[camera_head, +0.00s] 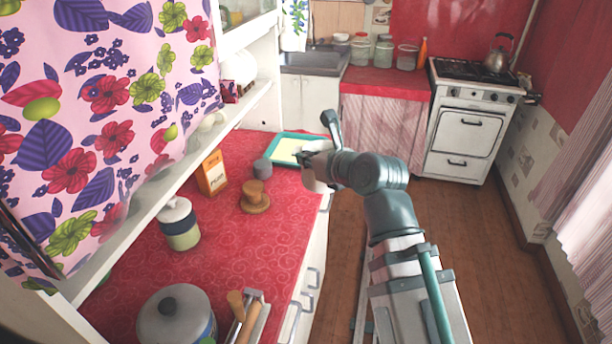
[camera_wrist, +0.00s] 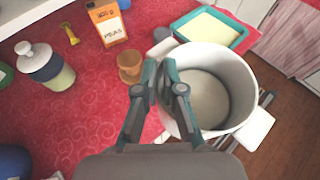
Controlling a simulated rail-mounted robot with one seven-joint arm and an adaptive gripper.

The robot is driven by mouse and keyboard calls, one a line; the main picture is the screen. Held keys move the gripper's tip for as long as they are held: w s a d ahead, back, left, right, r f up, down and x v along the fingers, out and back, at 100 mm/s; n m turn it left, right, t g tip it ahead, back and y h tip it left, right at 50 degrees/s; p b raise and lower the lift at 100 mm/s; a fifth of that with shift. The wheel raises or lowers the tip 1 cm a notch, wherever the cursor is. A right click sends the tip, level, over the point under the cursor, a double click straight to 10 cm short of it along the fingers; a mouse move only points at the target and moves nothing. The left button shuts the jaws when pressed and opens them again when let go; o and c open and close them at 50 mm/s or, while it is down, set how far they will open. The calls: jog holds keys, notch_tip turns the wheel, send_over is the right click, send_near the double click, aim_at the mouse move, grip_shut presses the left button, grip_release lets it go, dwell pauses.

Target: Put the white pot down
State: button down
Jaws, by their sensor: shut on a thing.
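The white pot (camera_wrist: 208,88) is large and open in the wrist view, and its inside looks empty. My gripper (camera_wrist: 162,72) is shut on the left side of its rim. The pot hangs by the counter's right edge, partly over the floor in that view. In the head view the pot (camera_head: 313,182) is small and mostly hidden by my gripper (camera_head: 311,158) and arm. I cannot tell how high its base is.
On the red counter (camera_head: 215,245) stand a teal tray (camera_head: 271,160), a grey cup (camera_head: 262,169), a brown wooden piece (camera_head: 255,199), an orange box (camera_head: 212,173), a lidded jar (camera_head: 180,225) and a large grey pot (camera_head: 174,318). Bare cloth lies between them.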

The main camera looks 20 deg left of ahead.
jog(key=shift+a+r, duration=0.1)
jog(key=shift+r, duration=0.1)
jog(key=shift+w+a, duration=0.15)
jog(key=shift+w, duration=0.05)
jog(key=shift+w+a+f+p, duration=0.3)
jog(key=shift+w+a+f, duration=1.3)
jog(key=shift+f, duration=0.5)
jog(key=shift+w+a+f+p, duration=0.3)
jog(key=shift+w+a+f, duration=1.3)
jog(key=shift+f, duration=0.55)
jog(key=shift+w+a+f+p, duration=0.3)
jog(key=shift+w+a+f, duration=1.05)
jog(key=shift+w+f, duration=0.6)
jog(key=shift+s+f, duration=0.2)
jog(key=shift+f, duration=0.05)
jog(key=c, duration=1.3)
grip_release()
jog(key=shift+f, duration=0.1)
